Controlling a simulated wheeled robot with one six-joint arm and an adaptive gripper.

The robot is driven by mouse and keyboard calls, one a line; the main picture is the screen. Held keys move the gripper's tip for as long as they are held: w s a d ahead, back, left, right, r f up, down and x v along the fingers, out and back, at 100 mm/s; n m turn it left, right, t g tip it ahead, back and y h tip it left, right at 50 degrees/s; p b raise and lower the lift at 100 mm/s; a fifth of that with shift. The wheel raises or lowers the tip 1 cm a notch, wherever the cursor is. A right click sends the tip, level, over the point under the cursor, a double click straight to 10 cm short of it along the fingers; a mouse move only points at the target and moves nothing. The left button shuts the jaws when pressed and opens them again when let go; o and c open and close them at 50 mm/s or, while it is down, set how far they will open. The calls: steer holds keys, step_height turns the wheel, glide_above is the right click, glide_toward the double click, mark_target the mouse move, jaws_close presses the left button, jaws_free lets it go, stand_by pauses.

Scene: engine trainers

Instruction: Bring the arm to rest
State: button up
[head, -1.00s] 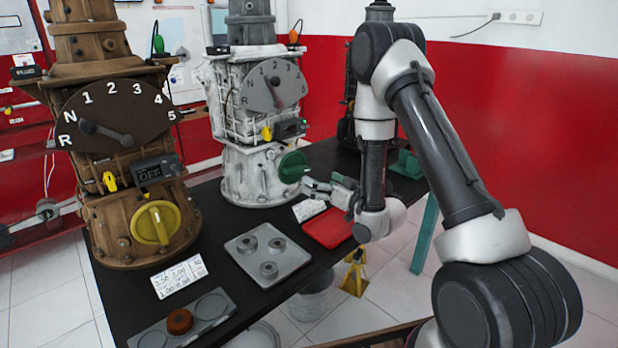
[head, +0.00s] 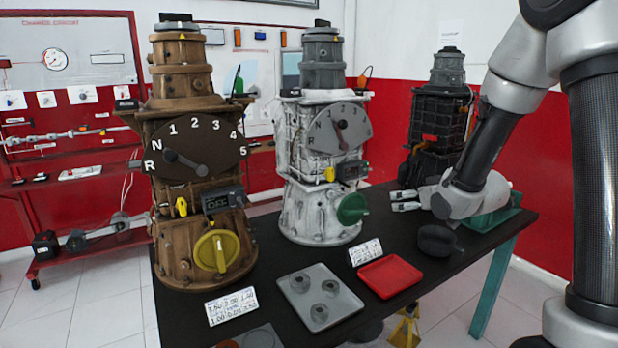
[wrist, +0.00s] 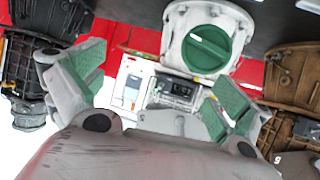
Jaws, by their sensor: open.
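My gripper (head: 404,201) is at the right part of the black table, right of the white engine trainer (head: 322,150). Its fingers point left toward that trainer and nothing is between them. In the wrist view my gripper (wrist: 160,85) has its two green-padded fingers spread wide. The white trainer's green knob (wrist: 208,49) and display show beyond the fingers; the green knob also shows in the head view (head: 352,208). My arm reaches in from the right of the head view.
The brown trainer (head: 190,130) with a yellow knob (head: 218,251) stands at left. A black trainer (head: 437,115) stands behind my gripper. A grey tray (head: 338,318) with ring parts, a red tray (head: 390,279) and a dark round part (head: 437,241) are on the table (head: 270,265).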

steer(key=s+d+r+m+g+h, duration=0.1)
steer(key=s+d+r+g+h, duration=0.2)
steer(key=s, duration=0.5)
steer(key=s+d+r+m+g, duration=0.1)
steer(key=s+d+r, duration=0.2)
steer(key=s+r, duration=0.3)
steer(key=s+r+m+g, duration=0.1)
steer(key=s+g, duration=0.3)
steer(key=s, duration=1.7)
steer(key=shift+r, duration=0.15)
